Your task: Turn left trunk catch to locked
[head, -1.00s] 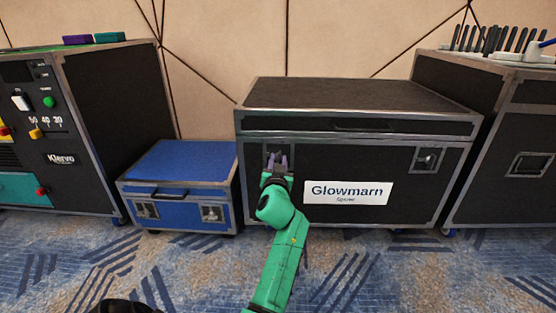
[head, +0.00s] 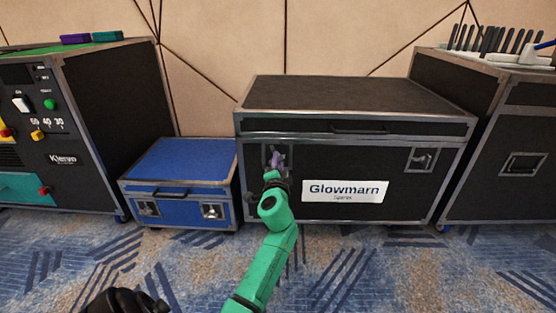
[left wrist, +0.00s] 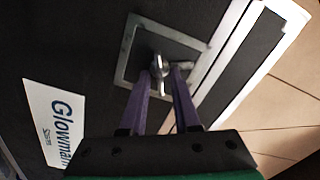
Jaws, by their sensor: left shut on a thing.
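The black trunk (head: 400,185) with the Glowmarn label stands against the wall, lid closed. Its left catch (left wrist: 158,66) is a small silver turn-piece on a square metal plate (left wrist: 127,68), seen in the left wrist view. My left gripper (left wrist: 167,75) has its purple fingers shut on this turn-piece, one finger on each side. In the head view the left gripper (head: 277,158) is at the trunk's front left and hides most of the catch. The right catch (head: 422,159) shows uncovered on the same front.
A low blue case (head: 180,170) stands close on the left of the trunk. A black rack (head: 120,110) with knobs stands farther left, and another black case (head: 505,170) stands at right. The carpet (head: 400,275) in front is clear.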

